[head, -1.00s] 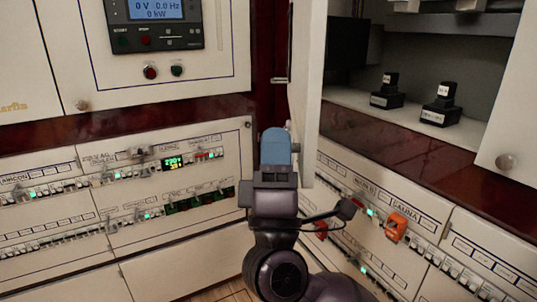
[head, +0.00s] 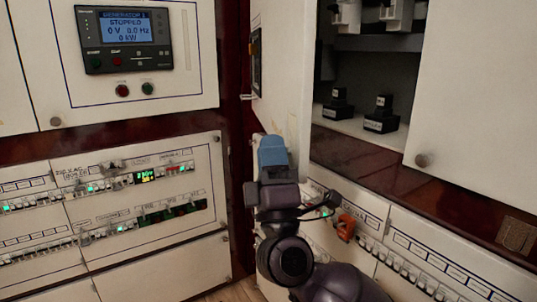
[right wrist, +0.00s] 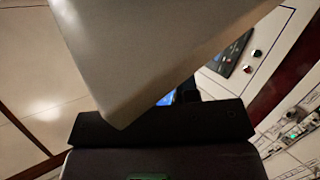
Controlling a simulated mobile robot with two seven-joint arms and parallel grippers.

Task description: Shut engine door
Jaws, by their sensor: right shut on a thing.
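The engine door (head: 285,75) is a white cabinet door in the middle of the head view. It stands partly open, with its outer face and a dark panel on it showing at an angle. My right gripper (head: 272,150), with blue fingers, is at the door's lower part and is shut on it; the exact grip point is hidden. In the right wrist view the door (right wrist: 150,50) fills the upper middle as a pale slab, right against the gripper (right wrist: 165,110). My left gripper is not in view.
The open cabinet (head: 370,75) right of the door holds black devices (head: 381,114) on a shelf. A closed white door (head: 470,100) is at the right. Breaker panels (head: 140,190) line the lower walls. The generator display (head: 125,38) is at upper left.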

